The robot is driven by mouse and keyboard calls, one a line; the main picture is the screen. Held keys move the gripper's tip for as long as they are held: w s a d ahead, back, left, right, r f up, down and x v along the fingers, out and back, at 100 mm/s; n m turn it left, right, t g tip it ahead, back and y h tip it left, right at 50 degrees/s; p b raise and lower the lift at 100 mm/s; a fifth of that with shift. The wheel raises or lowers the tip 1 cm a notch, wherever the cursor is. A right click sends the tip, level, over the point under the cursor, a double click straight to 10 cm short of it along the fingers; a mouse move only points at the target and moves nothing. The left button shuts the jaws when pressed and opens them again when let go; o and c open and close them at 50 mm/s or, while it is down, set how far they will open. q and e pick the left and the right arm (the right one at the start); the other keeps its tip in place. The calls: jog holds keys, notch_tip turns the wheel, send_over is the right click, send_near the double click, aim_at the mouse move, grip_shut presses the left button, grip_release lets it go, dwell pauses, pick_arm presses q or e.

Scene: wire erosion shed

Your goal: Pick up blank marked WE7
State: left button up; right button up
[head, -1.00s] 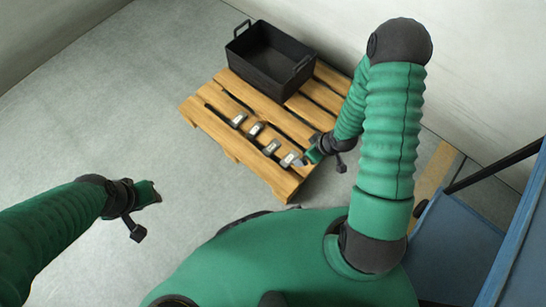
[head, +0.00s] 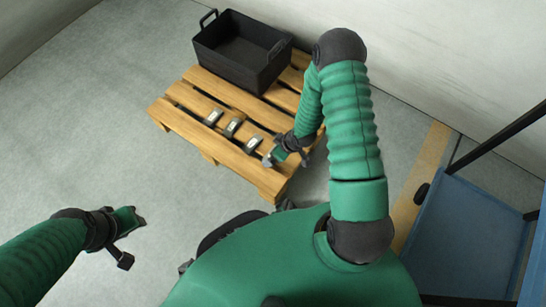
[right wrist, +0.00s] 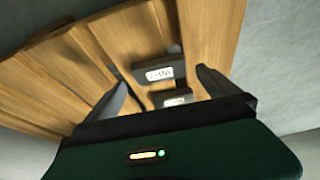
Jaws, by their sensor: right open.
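Several small dark blanks with pale labels lie in a row on the wooden pallet (head: 215,155); three show clearly in the head view: the far one (head: 213,117), the middle one (head: 233,127) and a nearer one (head: 253,143). The labels look upside down and are too blurred to read surely. My left gripper (head: 138,218) hangs empty over the floor.
A black open crate (head: 240,50) with handles stands on the pallet's far part. A blue frame or cart (head: 465,235) stands at the right. A pale wall rises behind the pallet. The grey floor at the left is clear.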

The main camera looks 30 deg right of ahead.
jog(key=b+x, duration=0.1)
jog(key=x, duration=0.2)
jog(key=shift+f, duration=0.15)
jog(key=c, duration=2)
